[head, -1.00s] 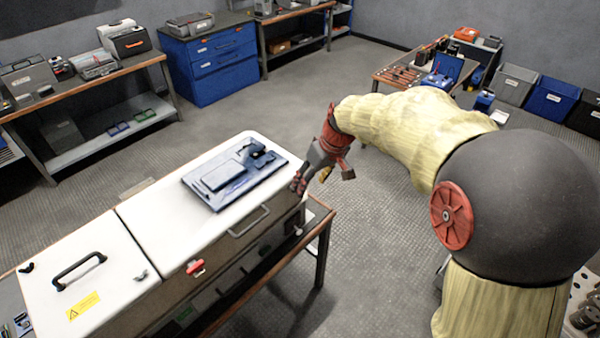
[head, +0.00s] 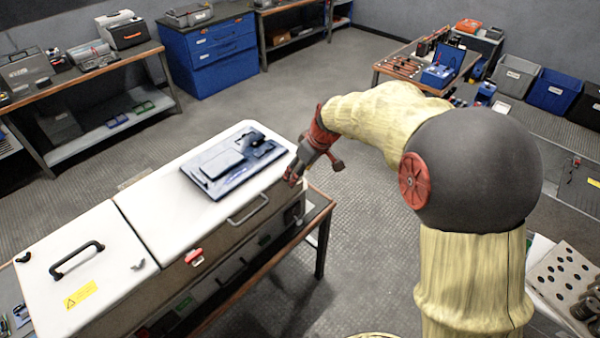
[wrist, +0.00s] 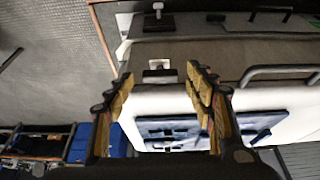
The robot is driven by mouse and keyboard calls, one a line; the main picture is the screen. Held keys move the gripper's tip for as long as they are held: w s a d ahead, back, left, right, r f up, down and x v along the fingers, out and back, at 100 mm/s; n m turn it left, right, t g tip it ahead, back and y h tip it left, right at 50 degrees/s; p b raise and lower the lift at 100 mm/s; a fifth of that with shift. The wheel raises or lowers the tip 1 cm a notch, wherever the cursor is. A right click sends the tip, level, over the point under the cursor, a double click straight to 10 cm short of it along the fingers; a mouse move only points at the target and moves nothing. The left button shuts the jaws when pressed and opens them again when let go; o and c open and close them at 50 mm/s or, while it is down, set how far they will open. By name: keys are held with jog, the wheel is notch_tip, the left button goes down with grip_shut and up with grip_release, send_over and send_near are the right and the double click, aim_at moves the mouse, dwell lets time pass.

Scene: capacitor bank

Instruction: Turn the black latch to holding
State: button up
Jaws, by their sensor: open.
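The white-topped cabinet (head: 160,215) stands on a bench at lower left in the head view. My gripper (head: 291,180) is beside its right front corner. In the wrist view my gripper (wrist: 160,84) is open, and nothing shows held between its fingers. Between and beyond the fingertips, a small pale fitting with a dark part (wrist: 159,68) sits on the cabinet's side. I cannot tell for sure that this is the black latch or how it is turned.
A blue panel (head: 215,187) lies on the cabinet top near my gripper. A metal handle (head: 250,209) and a red latch (head: 194,257) are on the cabinet's front. The bench edge (head: 322,240) is below my gripper. Floor (head: 330,85) is clear behind.

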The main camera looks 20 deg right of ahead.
jog(key=shift+c, duration=1.2)
jog(key=c, duration=0.9)
